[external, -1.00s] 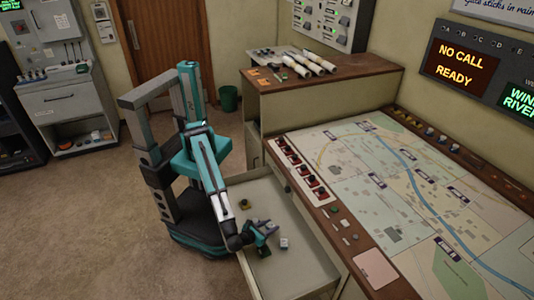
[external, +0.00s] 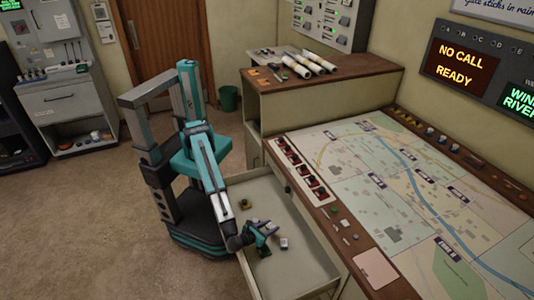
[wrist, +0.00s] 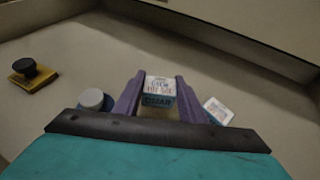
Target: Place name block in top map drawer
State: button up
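The open drawer (external: 318,262) extends from the map table, with my gripper (external: 262,229) low inside it. In the wrist view my gripper (wrist: 158,92) has its two purple fingers on either side of a small name block (wrist: 160,88) with a white label and a dark band that seems to read OMAR. The fingers lie very close to its sides; whether they press on it I cannot tell. A second white-topped block (wrist: 217,110) lies just right of the right finger, and shows tilted in the external view (external: 284,243).
A black-knobbed yellow stamp-like piece (wrist: 33,74) and a round grey-capped piece (wrist: 92,99) are in the drawer to the left. The map table (external: 372,259) stands along the drawer's right side.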

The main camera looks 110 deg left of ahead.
aim_at(271, 226)
jog(key=o, duration=0.4)
jog(key=shift+s+a+f, duration=0.15)
jog(key=shift+s+f, duration=0.1)
jog(key=shift+f, duration=0.35)
jog(key=shift+o, duration=0.2)
jog(key=shift+r, duration=0.1)
jog(key=shift+r+b, duration=0.3)
jog(key=shift+r, duration=0.15)
jog(key=v, duration=0.5)
jog(key=shift+w+d+r, duration=0.15)
jog(key=shift+d+r, duration=0.1)
jog(key=shift+d, duration=0.05)
notch_tip(271, 226, up, 7)
jog(key=shift+a+p, duration=0.2)
jog(key=shift+p, duration=0.15)
